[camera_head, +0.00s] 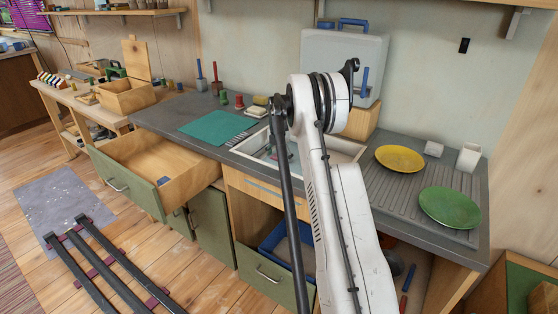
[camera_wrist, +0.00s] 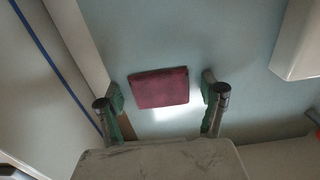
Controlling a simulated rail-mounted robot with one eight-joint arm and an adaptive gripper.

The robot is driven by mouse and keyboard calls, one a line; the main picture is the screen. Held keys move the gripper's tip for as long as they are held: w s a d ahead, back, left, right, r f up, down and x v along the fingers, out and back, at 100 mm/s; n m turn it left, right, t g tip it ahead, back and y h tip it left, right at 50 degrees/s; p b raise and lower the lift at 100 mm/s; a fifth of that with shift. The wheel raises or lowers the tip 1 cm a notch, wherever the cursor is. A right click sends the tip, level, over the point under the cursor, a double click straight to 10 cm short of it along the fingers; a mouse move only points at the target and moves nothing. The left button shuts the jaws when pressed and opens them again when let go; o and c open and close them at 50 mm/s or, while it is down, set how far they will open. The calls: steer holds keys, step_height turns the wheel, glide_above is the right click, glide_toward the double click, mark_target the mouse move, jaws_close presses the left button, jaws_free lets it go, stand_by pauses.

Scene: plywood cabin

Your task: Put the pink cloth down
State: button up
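A dark pink, flat, roughly rectangular piece, which looks like the folded pink cloth (camera_wrist: 160,88), shows in the wrist view between my two fingers. My gripper (camera_wrist: 162,92) has its green-padded fingers spread wide, with a visible gap on each side of the cloth. No finger is seen touching it. I cannot tell what the cloth rests on or how far it is from the fingertips. A pale blue-grey surface lies behind it, with a bright patch just below. In the head view my arm hides the gripper, and the pink cloth does not show.
The grey counter holds a teal mat (camera_head: 215,127), a sink (camera_head: 342,149), a yellow plate (camera_head: 399,158), a green plate (camera_head: 449,207) and white cups. A grey case (camera_head: 343,62) stands at the back. An open drawer (camera_head: 128,184) juts out at the left. Rails lie on the floor.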

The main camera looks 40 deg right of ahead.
mark_target(279, 157)
step_height(279, 157, up, 12)
steer(key=p, duration=0.2)
steer(key=s+a+r+m+t, duration=0.1)
steer(key=s+a+r+m, duration=0.25)
steer(key=a+r, duration=0.4)
steer(key=s+a+r+m+t+h, duration=0.1)
steer(key=s+a+r+m, duration=0.3)
steer(key=a, duration=0.7)
steer(key=s+a+r+m+t, duration=0.15)
steer(key=s+a+r, duration=0.25)
steer(key=a+r, duration=0.4)
steer(key=s+a+m+t, duration=0.2)
steer(key=s+a+m, duration=0.4)
steer(key=s+a, duration=0.65)
steer(key=s+a+f+m+t, duration=0.1)
steer(key=s+a+f+m, duration=0.2)
steer(key=s, duration=0.3)
steer(key=s+a+f+m+y, duration=0.1)
steer(key=s+a+f+m, duration=0.2)
steer(key=s, duration=0.4)
steer(key=shift+a+f+t, duration=0.25)
steer(key=shift+f+t, duration=0.1)
steer(key=shift+f, duration=0.3)
steer(key=shift+s, duration=0.1)
